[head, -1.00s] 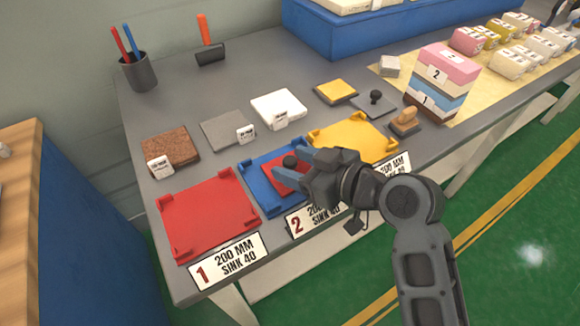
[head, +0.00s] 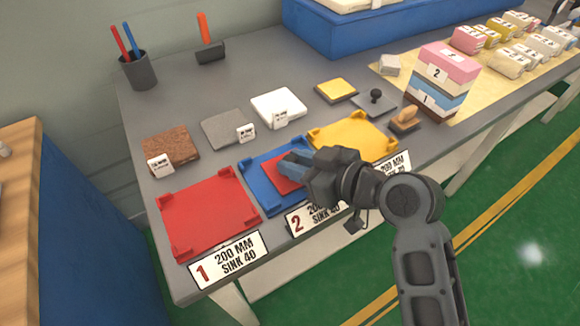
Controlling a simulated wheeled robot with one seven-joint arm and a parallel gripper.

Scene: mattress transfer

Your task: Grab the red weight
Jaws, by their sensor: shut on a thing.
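The red weight (head: 285,187) is a flat red square lying in the blue tray (head: 251,180), the middle of the three corner-lipped trays. My gripper (head: 291,166) reaches in from the right, low over the weight. Its blue-grey fingers are shut on the weight's dark knob, which they hide. The weight appears to rest in the tray; its right part is hidden behind my gripper.
A red tray (head: 207,214) is at left and a yellow tray (head: 352,134) at right. Behind are a brown block (head: 171,142), grey slab (head: 222,130), white block (head: 278,106) and a grey plate with a black knob (head: 374,102). A striped stack (head: 441,82) stands further right.

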